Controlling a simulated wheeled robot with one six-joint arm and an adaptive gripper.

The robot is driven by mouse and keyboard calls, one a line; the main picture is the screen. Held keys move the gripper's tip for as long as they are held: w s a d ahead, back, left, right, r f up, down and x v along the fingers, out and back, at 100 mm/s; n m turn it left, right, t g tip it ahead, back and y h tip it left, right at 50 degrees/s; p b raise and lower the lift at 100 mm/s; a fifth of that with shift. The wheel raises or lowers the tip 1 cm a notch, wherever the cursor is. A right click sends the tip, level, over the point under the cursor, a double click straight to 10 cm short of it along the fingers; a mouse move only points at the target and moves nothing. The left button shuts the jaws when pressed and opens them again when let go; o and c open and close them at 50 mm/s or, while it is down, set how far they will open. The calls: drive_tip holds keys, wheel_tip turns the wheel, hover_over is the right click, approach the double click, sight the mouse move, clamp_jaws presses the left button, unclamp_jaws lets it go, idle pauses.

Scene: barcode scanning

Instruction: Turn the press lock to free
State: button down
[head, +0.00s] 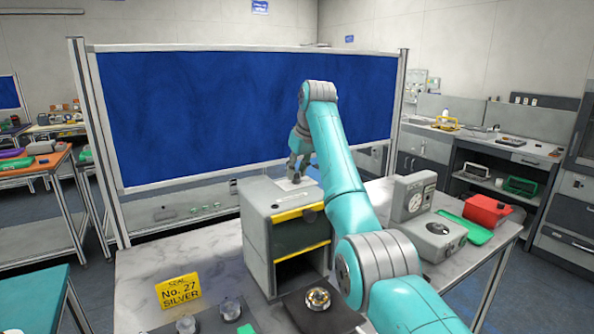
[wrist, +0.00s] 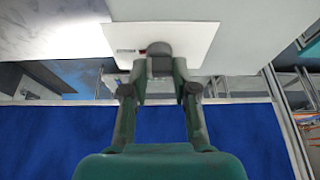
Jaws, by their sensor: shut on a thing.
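The press (head: 257,235) is a grey box with yellow-edged front and an open lower bay, standing on the worktable. Its lock is a dark grey knob (wrist: 160,49) on a white plate (wrist: 195,40) on the press top. My gripper (wrist: 160,74) is shut on the knob, with one finger on each side of it. Small dark and red marks show on the plate left of the knob in the wrist view; they are too small to read. In the head view my gripper (head: 298,176) is low over the press top and the knob is hidden.
A yellow sign (head: 179,291) reads "No. 27 SILVER". A round metallic piece (head: 318,297) sits on a dark mat in front of the press. A grey dial device (head: 412,198), a red case (head: 486,212) and a green tray stand right. A blue partition (head: 230,110) rises behind.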

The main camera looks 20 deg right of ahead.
drive_tip(key=n+y, duration=0.1)
drive_tip(key=n, duration=0.2)
drive_tip(key=shift+d+g, duration=0.1)
drive_tip(key=shift+g, duration=0.2)
drive_tip(key=shift+w+n+g+y, duration=0.1)
drive_tip(key=shift+n+g+y, duration=0.35)
drive_tip(key=shift+n, duration=1.65)
drive_tip(key=c, duration=0.9)
unclamp_jaws()
drive_tip(key=shift+y, duration=0.25)
drive_tip(key=v, duration=0.7)
drive_tip(key=shift+r, duration=0.2)
drive_tip(key=shift+d, duration=0.1)
